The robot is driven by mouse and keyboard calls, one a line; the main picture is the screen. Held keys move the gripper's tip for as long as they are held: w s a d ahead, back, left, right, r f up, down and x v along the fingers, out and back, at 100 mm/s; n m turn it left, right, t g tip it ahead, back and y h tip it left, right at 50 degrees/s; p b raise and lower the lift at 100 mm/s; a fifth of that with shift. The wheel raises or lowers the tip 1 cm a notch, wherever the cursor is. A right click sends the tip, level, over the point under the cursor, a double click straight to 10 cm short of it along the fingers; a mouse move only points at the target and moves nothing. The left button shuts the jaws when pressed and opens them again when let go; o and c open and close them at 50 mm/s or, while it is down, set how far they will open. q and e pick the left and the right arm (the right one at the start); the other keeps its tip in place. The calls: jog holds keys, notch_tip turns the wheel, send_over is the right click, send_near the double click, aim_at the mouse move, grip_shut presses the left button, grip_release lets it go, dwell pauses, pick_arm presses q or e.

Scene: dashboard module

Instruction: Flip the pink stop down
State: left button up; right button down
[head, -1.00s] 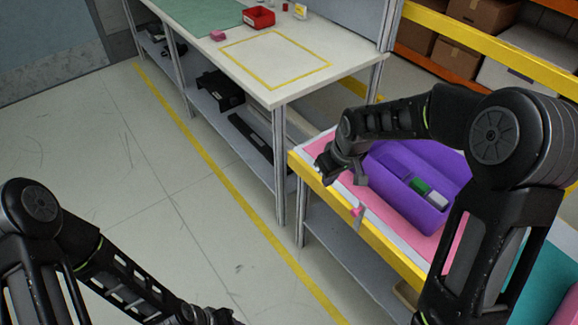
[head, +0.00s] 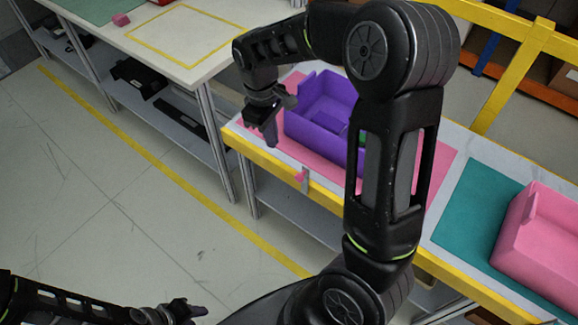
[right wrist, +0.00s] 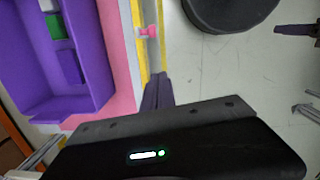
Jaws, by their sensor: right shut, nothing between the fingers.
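The pink stop (head: 301,176) is a small pink piece on a pale bracket at the yellow front edge of the bench. It also shows near the top of the right wrist view (right wrist: 149,32). I cannot tell its exact tilt. My right gripper (head: 271,138) is shut and empty, pointing down by the front edge, left of the stop and apart from it. Its dark fingers show in the right wrist view (right wrist: 158,88), below the stop in that picture. My left gripper (head: 190,309) is low at the bottom, far from the stop; its jaws are unclear.
A purple bin (head: 300,132) stands on a pink mat (head: 432,168) just behind the stop. A pink bin (head: 540,240) and teal mat (head: 470,205) lie to the right. A white table (head: 190,38) is at upper left. The floor before the bench is clear.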

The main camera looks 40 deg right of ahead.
jog(key=s+d+f+p, duration=0.2)
jog(key=s+f, duration=0.2)
jog(key=f, duration=0.6)
jog(key=shift+s+d, duration=0.15)
